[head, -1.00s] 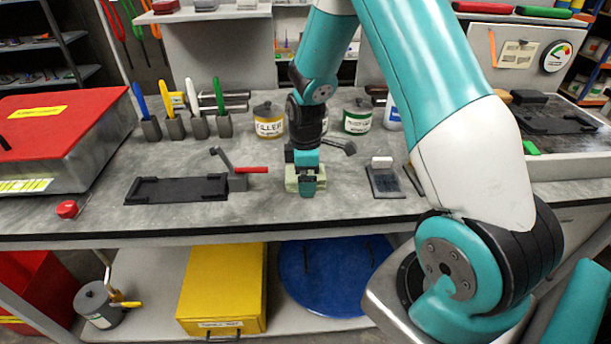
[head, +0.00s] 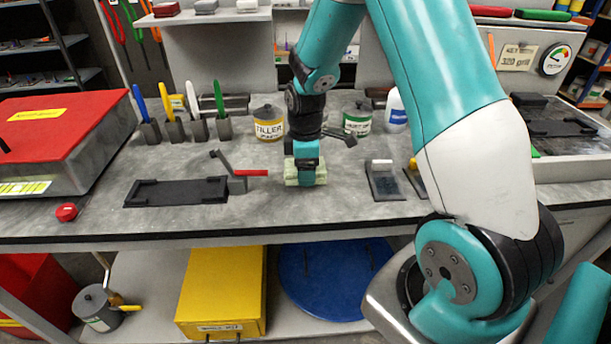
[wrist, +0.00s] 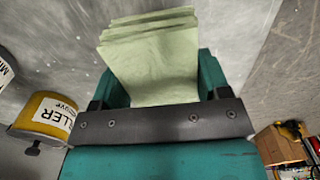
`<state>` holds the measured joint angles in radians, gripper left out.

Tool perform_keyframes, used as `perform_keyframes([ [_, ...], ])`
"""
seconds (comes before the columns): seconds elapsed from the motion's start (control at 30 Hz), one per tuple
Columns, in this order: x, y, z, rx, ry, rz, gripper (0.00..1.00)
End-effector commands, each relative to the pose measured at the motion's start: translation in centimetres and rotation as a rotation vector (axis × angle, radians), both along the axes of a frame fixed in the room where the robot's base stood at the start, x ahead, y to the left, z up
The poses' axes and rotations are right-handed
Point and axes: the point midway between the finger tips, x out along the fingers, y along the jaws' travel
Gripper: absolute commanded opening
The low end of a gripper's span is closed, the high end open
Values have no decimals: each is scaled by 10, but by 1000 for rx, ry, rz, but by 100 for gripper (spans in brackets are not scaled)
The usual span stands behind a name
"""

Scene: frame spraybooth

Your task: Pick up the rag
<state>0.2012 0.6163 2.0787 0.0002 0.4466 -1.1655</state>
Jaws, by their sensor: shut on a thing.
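The rag is a pale green, folded, layered cloth (head: 318,174) on the grey workbench, near the middle of its front half. It fills the space between the fingers in the wrist view (wrist: 152,60). My gripper (head: 306,180) points down over the rag and is shut on it, with a teal finger on each side in the wrist view. In the head view the gripper hides the middle of the rag. I cannot tell whether the rag is touching the bench or just above it.
A black clamp fixture (head: 176,191) with a red-handled lever lies to the left. A small dark plate (head: 386,182) lies to the right. Filler (head: 268,124) and green-labelled (head: 357,120) tins stand behind. A red button (head: 66,212) is at the front left. Bench front is clear.

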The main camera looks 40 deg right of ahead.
Motion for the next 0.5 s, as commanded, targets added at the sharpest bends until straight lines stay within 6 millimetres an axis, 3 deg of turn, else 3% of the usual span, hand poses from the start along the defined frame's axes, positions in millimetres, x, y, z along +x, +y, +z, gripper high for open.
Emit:
perform_keyframes([
  [0.3,1,0,97,-2,-7,0,47],
  [0.5,1,0,144,-1,-4,0,47],
])
